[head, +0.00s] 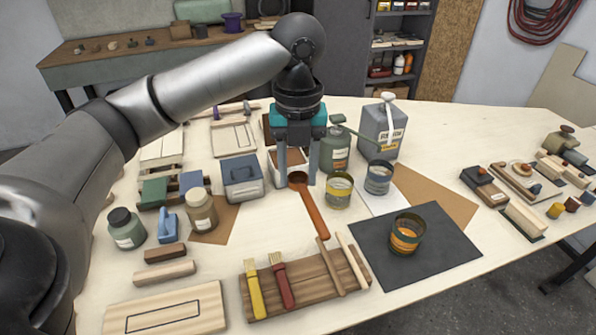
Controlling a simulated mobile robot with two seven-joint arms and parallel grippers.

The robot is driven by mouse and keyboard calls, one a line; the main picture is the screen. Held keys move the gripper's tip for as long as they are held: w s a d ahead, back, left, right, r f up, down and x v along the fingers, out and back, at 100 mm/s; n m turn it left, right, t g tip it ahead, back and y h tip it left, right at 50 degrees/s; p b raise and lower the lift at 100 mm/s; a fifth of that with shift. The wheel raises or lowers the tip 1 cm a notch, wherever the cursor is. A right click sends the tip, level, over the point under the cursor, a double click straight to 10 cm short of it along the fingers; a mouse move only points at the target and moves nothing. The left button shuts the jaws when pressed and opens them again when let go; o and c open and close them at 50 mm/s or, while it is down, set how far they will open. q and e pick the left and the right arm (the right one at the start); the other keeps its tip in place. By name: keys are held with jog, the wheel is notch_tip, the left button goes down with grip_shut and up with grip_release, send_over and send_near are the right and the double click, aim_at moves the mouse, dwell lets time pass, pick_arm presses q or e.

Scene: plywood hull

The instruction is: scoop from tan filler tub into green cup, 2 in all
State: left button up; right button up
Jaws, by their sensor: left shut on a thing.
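My left gripper (298,180) points straight down near the middle of the table. It is shut on a brown wooden scoop (313,212), whose dark rounded end sits between the fingertips and whose long part slants toward the front right. A pale tub with a brownish inside (273,165), likely the filler tub, is just behind the fingers and partly hidden by them. A dark green cup with an orange band (394,239) stands upright on a black mat (446,243), right of the gripper. I cannot tell how full the cup is. My right gripper is out of view.
A yellow-banded cup (339,193) and a blue-banded cup (379,179) stand close right of the gripper. A green tin (335,153) and a grey canister (378,135) are behind. A board with brushes (315,284) lies in front.

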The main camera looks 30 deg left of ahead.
pick_arm(q)
grip_shut()
